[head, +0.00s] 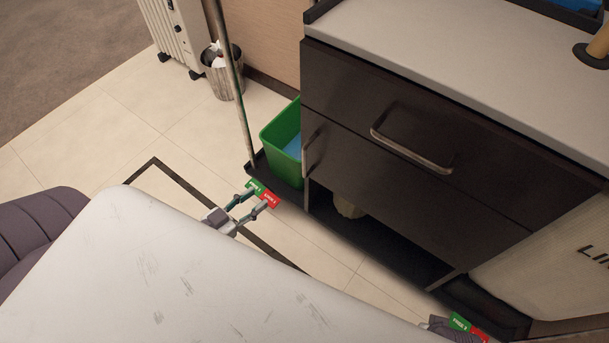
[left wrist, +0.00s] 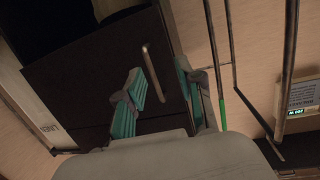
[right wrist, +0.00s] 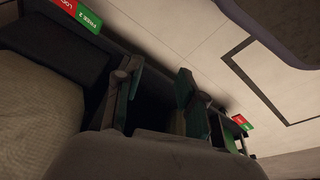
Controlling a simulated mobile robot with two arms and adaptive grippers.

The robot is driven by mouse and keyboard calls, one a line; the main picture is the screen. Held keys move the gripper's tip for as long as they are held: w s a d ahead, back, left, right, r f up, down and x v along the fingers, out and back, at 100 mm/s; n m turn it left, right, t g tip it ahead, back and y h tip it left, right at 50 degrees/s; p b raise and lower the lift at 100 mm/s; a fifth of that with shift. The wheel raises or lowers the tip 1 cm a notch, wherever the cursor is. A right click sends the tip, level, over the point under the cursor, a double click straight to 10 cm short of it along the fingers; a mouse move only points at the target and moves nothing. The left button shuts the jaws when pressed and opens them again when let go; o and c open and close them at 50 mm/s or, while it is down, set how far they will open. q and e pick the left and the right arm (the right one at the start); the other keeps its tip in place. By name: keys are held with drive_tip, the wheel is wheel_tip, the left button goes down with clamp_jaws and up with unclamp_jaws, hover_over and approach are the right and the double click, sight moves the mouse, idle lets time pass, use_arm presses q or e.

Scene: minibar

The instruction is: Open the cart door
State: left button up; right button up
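The dark brown cart has a drawer with a horizontal metal handle (head: 412,152). Below it, the cart door (head: 400,195) looks shut and flush, with an upright handle (head: 312,150) near its left edge. My left gripper (head: 254,200) is open, low and in front of the cart's left corner. In the left wrist view the bar handle (left wrist: 153,72) appears between the open fingers (left wrist: 160,88), with no clear contact. My right gripper (right wrist: 158,88) is open and empty by the cart's lower right corner. In the head view it shows only partly at the bottom edge.
A green bin (head: 283,133) stands at the cart's left end beside a metal pole (head: 236,85). A pale laundry bag (head: 550,265) hangs at the right. Red and green brake labels (head: 465,323) mark the cart's lower corners. Tiled floor in front is clear.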

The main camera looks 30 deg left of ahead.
use_arm(q)
drive_tip(key=t+h+b, duration=0.1)
drive_tip(key=h, duration=0.1)
approach(303, 162)
drive_tip(key=shift+m, duration=0.3)
drive_tip(key=b+x, duration=0.2)
drive_tip(key=x, duration=0.8)
drive_tip(key=shift+w, duration=0.3)
use_arm(e)
drive_tip(key=w+v, duration=0.2)
drive_tip(key=v, duration=0.8)
drive_tip(key=shift+r+t, duration=0.3)
drive_tip(key=shift+r, duration=0.15)
drive_tip(key=shift+s, duration=0.1)
use_arm(q)
clamp_jaws()
